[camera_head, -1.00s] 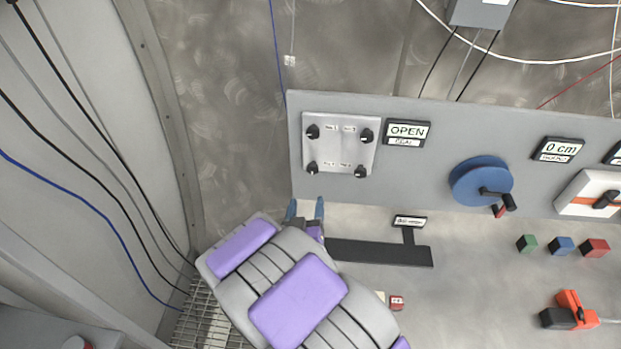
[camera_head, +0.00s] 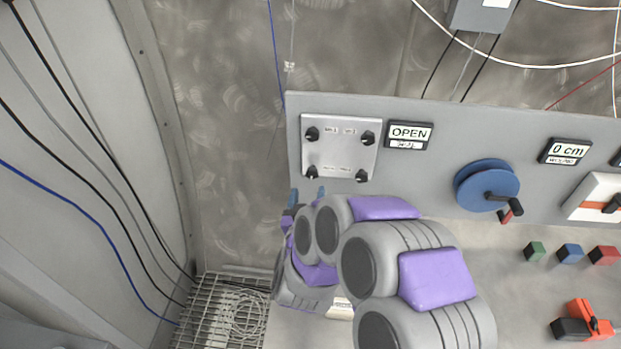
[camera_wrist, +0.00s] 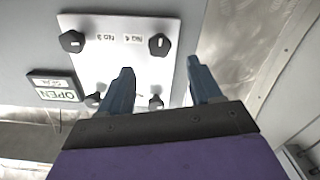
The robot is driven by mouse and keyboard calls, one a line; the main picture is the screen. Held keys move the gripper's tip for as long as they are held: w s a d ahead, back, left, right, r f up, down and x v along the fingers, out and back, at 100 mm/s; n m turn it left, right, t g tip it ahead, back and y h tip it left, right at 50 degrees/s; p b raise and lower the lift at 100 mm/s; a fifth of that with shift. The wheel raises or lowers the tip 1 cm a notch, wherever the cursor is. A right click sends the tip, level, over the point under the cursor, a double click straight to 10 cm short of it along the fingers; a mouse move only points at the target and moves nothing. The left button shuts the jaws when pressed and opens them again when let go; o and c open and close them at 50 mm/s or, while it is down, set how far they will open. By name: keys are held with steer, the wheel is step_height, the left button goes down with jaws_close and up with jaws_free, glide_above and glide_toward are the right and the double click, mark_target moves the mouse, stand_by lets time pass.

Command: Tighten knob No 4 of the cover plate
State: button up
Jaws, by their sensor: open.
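The light metal cover plate (camera_head: 340,150) sits on the grey panel with a black knob at each corner. Knob No 4 (camera_wrist: 159,44) appears upper right on the plate in the wrist view, beside its label. It is the lower left knob (camera_head: 311,172) in the head view. My gripper (camera_wrist: 160,66) is open and empty, its blue fingers pointing at the plate. In the wrist image, knob No 4 lies just past the fingertips, between their lines; contact is not visible. In the head view my gripper (camera_head: 307,194) is just below this knob.
Knob No 3 (camera_wrist: 72,41) is to the left in the wrist view. An OPEN sign (camera_head: 409,135) is right of the plate. A blue crank wheel (camera_head: 487,187) and coloured blocks (camera_head: 570,251) are farther right. My arm covers part of the bench.

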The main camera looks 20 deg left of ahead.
mark_target(311, 175)
steer(key=x, duration=0.7)
steer(key=shift+w+a+b, duration=0.2)
steer(key=shift+w+b, duration=0.1)
steer(key=shift+w, duration=0.05)
steer(key=c, duration=1)
steer(key=shift+c, duration=0.2)
